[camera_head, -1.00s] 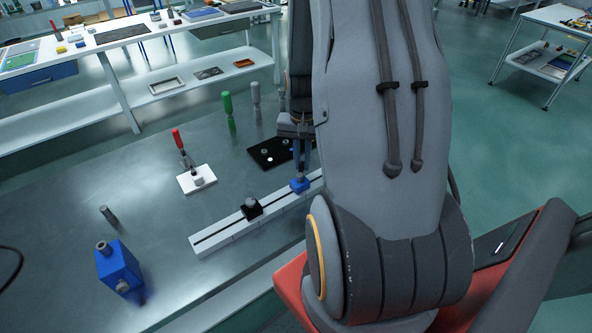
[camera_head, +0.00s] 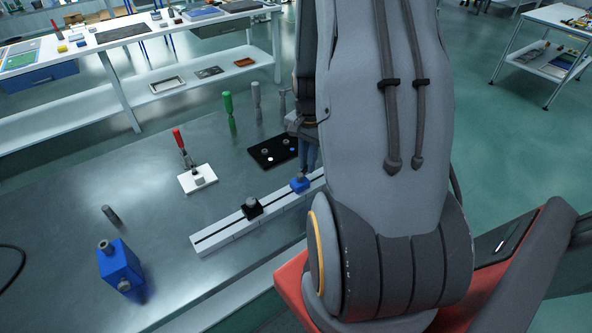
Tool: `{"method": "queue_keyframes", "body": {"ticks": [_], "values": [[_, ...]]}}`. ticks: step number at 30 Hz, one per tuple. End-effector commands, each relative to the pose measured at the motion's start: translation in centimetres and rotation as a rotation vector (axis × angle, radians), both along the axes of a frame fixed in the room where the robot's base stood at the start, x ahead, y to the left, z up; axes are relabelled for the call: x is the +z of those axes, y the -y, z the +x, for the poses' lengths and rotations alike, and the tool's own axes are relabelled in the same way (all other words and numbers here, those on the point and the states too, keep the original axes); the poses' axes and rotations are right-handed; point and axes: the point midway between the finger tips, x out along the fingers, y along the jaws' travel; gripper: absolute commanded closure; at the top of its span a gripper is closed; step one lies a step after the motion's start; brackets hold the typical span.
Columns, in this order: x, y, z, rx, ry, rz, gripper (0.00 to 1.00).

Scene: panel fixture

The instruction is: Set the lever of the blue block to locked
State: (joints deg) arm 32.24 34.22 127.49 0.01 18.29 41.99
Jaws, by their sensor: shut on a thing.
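The small blue block (camera_head: 299,186) sits on the white slotted rail (camera_head: 225,233), to the right of a black block (camera_head: 252,208). My gripper (camera_head: 304,172) reaches down right above the blue block, with its fingertips at the top of it. The gripper is shut on the block's small lever, which is mostly hidden between the fingers. I cannot read the lever's setting from this view. My own arm covers the right end of the rail and part of the gripper.
A red-handled clamp on a white plate (camera_head: 200,180) and a black panel (camera_head: 268,153) lie behind the rail. Green (camera_head: 229,110) and grey (camera_head: 257,100) handles stand farther back. A large blue cube (camera_head: 121,268) stands at the left front. The table's left is mostly clear.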

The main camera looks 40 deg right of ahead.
Motion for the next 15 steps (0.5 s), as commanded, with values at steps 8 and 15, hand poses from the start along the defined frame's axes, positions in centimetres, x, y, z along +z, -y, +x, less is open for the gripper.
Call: {"method": "queue_keyframes", "body": {"ticks": [8, 15], "values": [[0.0, 0.0, -0.3, -0.048, -0.002, 0.001, 1.00], [0.0, 0.1, -1.1, -0.264, -0.002, 0.000, 1.00]]}}
